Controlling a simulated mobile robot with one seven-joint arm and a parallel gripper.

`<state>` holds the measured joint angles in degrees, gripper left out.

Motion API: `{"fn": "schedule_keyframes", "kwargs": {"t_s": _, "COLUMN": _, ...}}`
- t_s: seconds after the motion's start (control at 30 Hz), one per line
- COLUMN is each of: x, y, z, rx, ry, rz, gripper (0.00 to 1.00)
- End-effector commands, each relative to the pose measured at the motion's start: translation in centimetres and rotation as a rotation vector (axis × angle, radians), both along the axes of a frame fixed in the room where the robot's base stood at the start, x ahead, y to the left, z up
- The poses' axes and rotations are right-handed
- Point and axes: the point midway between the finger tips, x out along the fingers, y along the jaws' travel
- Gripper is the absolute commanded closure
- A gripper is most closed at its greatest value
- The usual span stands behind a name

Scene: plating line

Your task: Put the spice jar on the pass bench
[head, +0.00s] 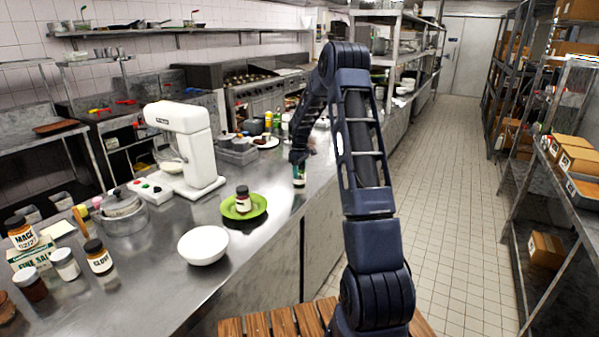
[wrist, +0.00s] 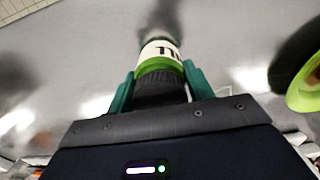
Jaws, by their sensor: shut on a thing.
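My gripper (wrist: 160,72) is shut on a spice jar (wrist: 160,50) with a dark lid, a green band and a white label with dark letters. Its teal fingers are on both sides of the jar. In the head view, the held jar (head: 299,179) is upright at the right edge of the steel bench (head: 268,182). I cannot tell whether its base touches the steel. The plate's edge also shows in the wrist view (wrist: 305,88).
A white bowl (head: 203,245) stands in front of the plate. A white stand mixer (head: 186,145) and a lidded steel pot (head: 122,212) are to the left. Several labelled jars crowd the near left. The tiled aisle (head: 450,200) at right is clear; boxes fill the shelves beyond.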

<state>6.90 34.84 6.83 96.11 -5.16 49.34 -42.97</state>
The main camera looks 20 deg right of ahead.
Motion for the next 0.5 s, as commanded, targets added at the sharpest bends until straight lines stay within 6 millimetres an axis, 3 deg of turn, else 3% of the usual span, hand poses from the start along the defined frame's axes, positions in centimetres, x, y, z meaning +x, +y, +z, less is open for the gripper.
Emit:
{"fn": "schedule_keyframes", "kwargs": {"t_s": 0.27, "x": 0.01, "y": -0.01, "z": -0.21, "rx": 0.0, "ry": 0.0, "rz": 0.0, "gripper": 0.78}}
{"fn": "schedule_keyframes", "kwargs": {"t_s": 0.3, "x": 0.01, "y": -0.02, "z": -0.25, "rx": 0.0, "ry": 0.0, "rz": 0.0, "gripper": 0.44}}
{"fn": "schedule_keyframes", "kwargs": {"t_s": 0.4, "x": 0.01, "y": -0.02, "z": -0.23, "rx": 0.0, "ry": 0.0, "rz": 0.0, "gripper": 0.26}}
{"fn": "schedule_keyframes", "kwargs": {"t_s": 0.5, "x": 0.01, "y": -0.02, "z": -0.23, "rx": 0.0, "ry": 0.0, "rz": 0.0, "gripper": 0.26}}
